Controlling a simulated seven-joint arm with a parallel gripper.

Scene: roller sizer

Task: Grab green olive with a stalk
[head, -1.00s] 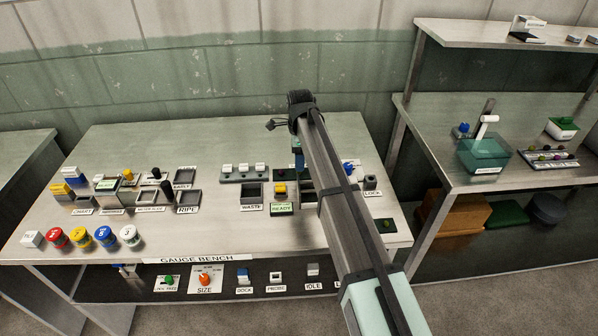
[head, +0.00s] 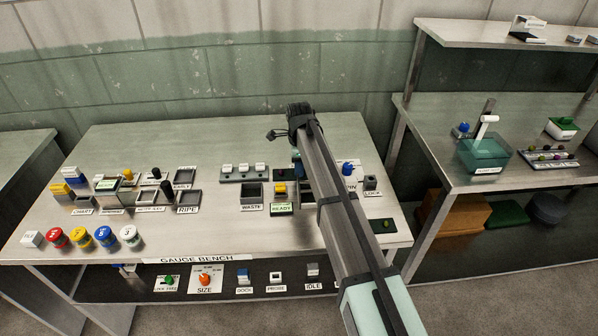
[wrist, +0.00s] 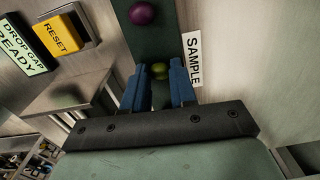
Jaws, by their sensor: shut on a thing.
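In the wrist view, the blue fingers of my gripper (wrist: 159,73) are closed on a small green olive (wrist: 160,69). The olive sits between the fingertips, over a dark green strip (wrist: 165,38) beside a label reading SAMPLE (wrist: 193,60). I cannot make out a stalk on it. A purple olive (wrist: 141,13) lies farther along the strip, apart from the fingers.
A yellow RESET button (wrist: 58,36) and a DROP CAP READY sign (wrist: 25,49) are left of the fingers. On the gauge bench (head: 230,145), WASTE (head: 251,193) and RIPE (head: 188,201) bins stand left of my arm. A dark pad (head: 384,226) lies to the right.

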